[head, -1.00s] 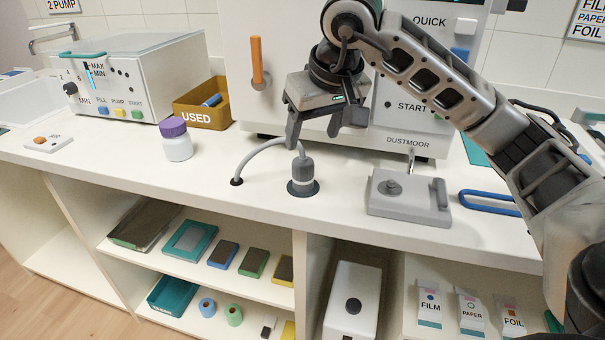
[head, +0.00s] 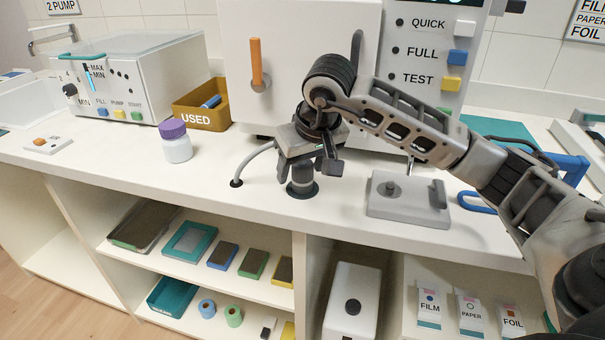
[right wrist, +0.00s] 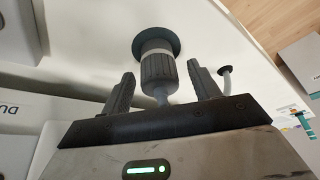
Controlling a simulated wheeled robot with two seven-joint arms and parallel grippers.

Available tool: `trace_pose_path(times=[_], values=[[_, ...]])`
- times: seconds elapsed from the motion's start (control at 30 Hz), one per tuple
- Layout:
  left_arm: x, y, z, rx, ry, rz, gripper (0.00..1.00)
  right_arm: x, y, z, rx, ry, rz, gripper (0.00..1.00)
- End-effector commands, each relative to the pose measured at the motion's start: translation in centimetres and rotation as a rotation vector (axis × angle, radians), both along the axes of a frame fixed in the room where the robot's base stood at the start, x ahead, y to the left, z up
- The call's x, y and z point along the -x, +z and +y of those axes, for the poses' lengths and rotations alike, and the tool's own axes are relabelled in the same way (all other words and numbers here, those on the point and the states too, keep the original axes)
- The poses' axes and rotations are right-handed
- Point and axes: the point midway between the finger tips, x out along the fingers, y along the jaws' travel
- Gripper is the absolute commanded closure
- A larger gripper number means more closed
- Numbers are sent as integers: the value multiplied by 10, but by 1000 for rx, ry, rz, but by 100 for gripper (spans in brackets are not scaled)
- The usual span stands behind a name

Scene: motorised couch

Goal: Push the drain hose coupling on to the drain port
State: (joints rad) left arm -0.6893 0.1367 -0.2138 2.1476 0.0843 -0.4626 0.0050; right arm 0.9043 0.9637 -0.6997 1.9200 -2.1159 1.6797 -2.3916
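The drain hose coupling (head: 303,171) is a dark ribbed cap standing upright over the drain port (head: 303,189), a dark round flange in the counter. In the right wrist view the coupling (right wrist: 157,70) shows a pale band between its ribbed part and the port's flange (right wrist: 157,44). A grey hose (head: 255,156) arches from it to a small hole in the counter. My right gripper (head: 309,174) is open above the port, its fingers on either side of the coupling. In the right wrist view gaps show between both fingers and the coupling. My left gripper is not in view.
A grey plate with a knob and handle (head: 408,207) lies right of the port. A purple-lidded jar (head: 177,148) and a yellow USED bin (head: 190,116) stand left. A white machine (head: 300,60) stands behind. The counter's front strip is clear.

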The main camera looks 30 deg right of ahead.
Motion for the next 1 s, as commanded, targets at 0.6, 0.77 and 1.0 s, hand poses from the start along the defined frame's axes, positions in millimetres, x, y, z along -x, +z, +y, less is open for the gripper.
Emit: trace_pose_path(times=[0.6, 0.77, 1.0], values=[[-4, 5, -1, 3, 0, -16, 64, -1, 8, 0, 0, -1, -4, 88], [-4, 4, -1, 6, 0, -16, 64, -1, 31, 0, 0, -1, -8, 88], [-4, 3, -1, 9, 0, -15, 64, 44, 86, -4, 2, 1, -10, 88]])
